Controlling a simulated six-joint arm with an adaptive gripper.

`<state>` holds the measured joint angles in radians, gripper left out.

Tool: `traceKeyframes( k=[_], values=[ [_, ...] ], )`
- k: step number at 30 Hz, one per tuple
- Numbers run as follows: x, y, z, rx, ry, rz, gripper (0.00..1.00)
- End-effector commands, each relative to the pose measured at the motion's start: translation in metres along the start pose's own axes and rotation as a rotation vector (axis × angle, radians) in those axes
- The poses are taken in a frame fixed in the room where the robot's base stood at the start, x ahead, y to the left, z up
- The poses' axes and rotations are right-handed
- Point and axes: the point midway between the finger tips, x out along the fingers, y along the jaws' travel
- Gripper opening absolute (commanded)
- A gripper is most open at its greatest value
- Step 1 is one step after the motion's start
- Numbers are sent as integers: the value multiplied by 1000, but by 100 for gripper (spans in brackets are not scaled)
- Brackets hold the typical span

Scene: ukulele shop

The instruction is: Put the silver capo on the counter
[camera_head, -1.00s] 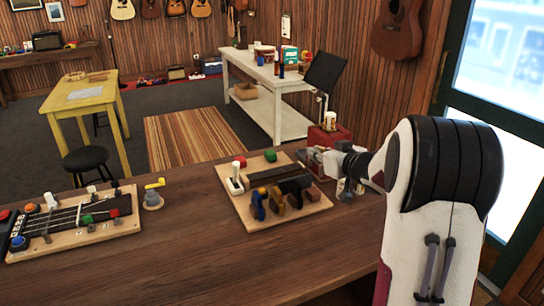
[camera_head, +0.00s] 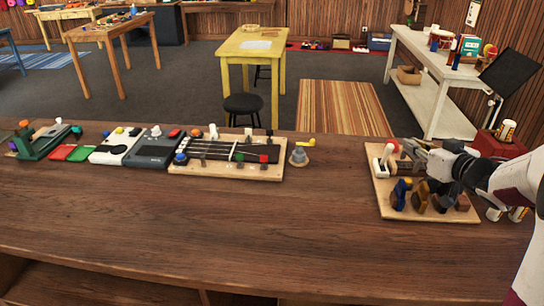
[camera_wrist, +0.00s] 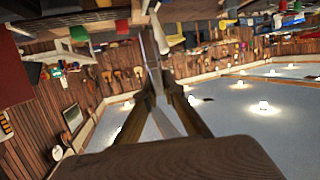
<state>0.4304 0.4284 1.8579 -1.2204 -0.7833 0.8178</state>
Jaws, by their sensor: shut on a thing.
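My gripper (camera_head: 410,148) is above the back of the light wooden capo board (camera_head: 400,206) at the right of the counter (camera_head: 250,225). In the wrist view the gripper (camera_wrist: 153,62) is shut on a slim grey thing (camera_wrist: 149,42), which looks like the silver capo; its shape is hard to make out. Blue (camera_head: 400,193), gold-brown (camera_head: 419,196) and dark capos stand along the board's front. A white piece with a red top (camera_head: 386,155) is at its left. My arm and gripper hide part of the board's back and right.
The middle and front of the counter are clear. A fretboard stand (camera_head: 232,170), a grey knob with a yellow lever (camera_head: 299,156), a dark grey box (camera_head: 155,152) and a white pedal (camera_head: 115,148) stand along the back. A red box (camera_head: 497,145) stands behind my arm.

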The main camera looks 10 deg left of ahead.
Motion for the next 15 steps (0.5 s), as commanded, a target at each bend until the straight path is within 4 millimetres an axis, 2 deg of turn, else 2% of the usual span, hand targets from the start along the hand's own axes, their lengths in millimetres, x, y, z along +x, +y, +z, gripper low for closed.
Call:
traceKeyframes(
  k=[1,6,15],
  values=[
    [8,-18,-3,-11,2,-35,0],
    [28,-72,-9,-46,6,-144,0],
    [51,-172,-16,-106,11,-338,0]
  ],
)
